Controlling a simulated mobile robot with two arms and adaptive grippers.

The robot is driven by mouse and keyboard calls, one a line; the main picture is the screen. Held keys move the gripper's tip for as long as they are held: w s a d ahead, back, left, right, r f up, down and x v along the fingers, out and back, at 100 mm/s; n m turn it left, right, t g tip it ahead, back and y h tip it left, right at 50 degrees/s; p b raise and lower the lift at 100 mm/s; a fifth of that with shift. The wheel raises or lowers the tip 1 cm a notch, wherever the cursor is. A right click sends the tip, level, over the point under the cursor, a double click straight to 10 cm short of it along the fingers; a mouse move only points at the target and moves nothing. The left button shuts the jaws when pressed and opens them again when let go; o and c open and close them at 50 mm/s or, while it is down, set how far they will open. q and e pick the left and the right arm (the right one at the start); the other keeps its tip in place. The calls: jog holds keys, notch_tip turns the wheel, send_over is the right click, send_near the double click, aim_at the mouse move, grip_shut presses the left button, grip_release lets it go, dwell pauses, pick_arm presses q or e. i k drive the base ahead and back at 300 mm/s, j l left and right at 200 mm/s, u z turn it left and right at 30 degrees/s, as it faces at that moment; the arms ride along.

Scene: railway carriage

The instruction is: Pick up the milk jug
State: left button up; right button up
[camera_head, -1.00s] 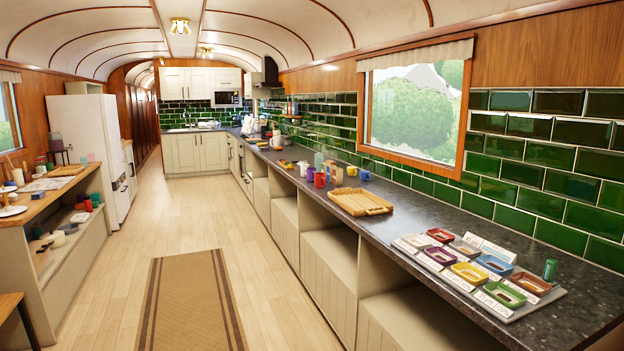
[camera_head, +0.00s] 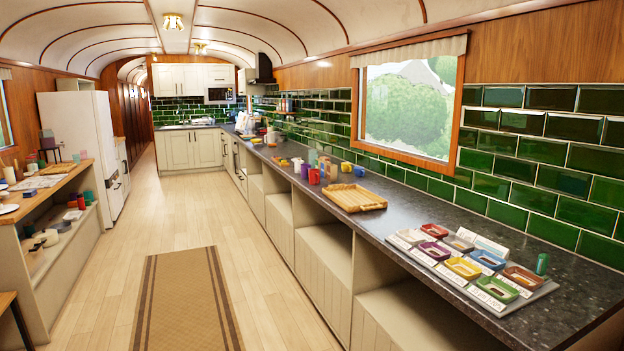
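I cannot pick out a milk jug for certain. A small pale jug-like vessel (camera_head: 272,137) stands far along the right-hand counter (camera_head: 425,215), too small to tell what it is. Neither of my grippers is in view.
A wooden tray (camera_head: 355,198) and a board of coloured dishes (camera_head: 412,238) lie on the counter. A wooden-topped bench (camera_head: 38,193) and a white fridge (camera_head: 80,140) line the left. The floor with its brown rug (camera_head: 188,300) is clear.

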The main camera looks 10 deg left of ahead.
aim_at(299, 167)
jog(key=i+j+u, duration=0.3)
jog(key=i, duration=0.15)
jog(key=i+j+u, duration=0.15)
jog(key=i+u, duration=0.15)
jog(key=i, duration=0.2)
jog(key=i+u, duration=0.3)
jog(key=i, duration=2.1)
jog(key=i+j+z, duration=0.1)
jog(key=i, duration=0.45)
jog(key=i+j+z, duration=0.1)
jog(key=i, duration=0.4)
jog(key=i+j+z, duration=0.15)
jog(key=i, duration=0.4)
